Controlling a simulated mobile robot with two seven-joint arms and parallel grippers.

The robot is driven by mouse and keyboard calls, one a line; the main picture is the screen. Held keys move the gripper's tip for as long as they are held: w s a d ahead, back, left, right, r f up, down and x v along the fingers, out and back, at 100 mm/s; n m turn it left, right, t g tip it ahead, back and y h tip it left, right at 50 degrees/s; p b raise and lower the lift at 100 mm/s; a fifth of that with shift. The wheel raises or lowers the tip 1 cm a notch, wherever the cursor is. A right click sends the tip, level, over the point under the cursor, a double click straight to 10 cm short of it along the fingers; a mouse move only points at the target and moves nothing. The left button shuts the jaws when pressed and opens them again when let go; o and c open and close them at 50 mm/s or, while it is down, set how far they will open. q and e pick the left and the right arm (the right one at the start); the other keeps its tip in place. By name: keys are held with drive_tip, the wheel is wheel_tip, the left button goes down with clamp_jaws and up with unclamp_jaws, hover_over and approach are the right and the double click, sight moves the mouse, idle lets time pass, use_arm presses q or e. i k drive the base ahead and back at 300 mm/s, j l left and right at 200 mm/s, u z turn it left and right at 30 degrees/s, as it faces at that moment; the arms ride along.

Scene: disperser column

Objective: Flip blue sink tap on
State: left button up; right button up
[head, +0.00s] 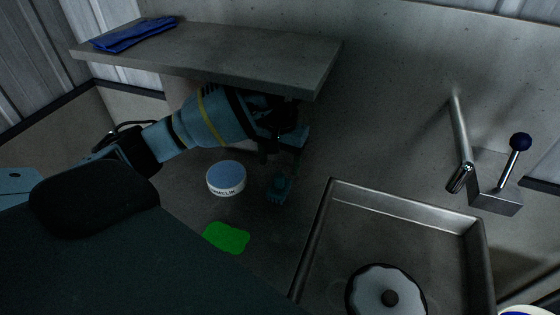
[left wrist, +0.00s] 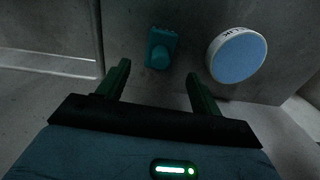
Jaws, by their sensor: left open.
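The sink tap is at the right of the head view. Its metal spout (head: 459,140) rises along the wall, beside a grey block (head: 495,184) that carries a thin lever with a blue ball knob (head: 520,142). The lever stands up, leaning slightly right. My left gripper (head: 285,150) is under the shelf, left of the sink and well apart from the tap. In the left wrist view my left gripper (left wrist: 158,69) is open, with nothing between its fingers. The tap is not in the left wrist view. My right gripper is not in view.
A shelf (head: 215,50) with a blue cloth (head: 134,34) overhangs my left arm. A blue-topped round tub (head: 226,177), a small teal object (head: 278,188) and a green patch (head: 227,238) are near it. The sink basin (head: 400,207) holds a round lid (head: 387,294).

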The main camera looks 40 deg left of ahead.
sight(520, 142)
drive_tip(key=k, duration=1.5)
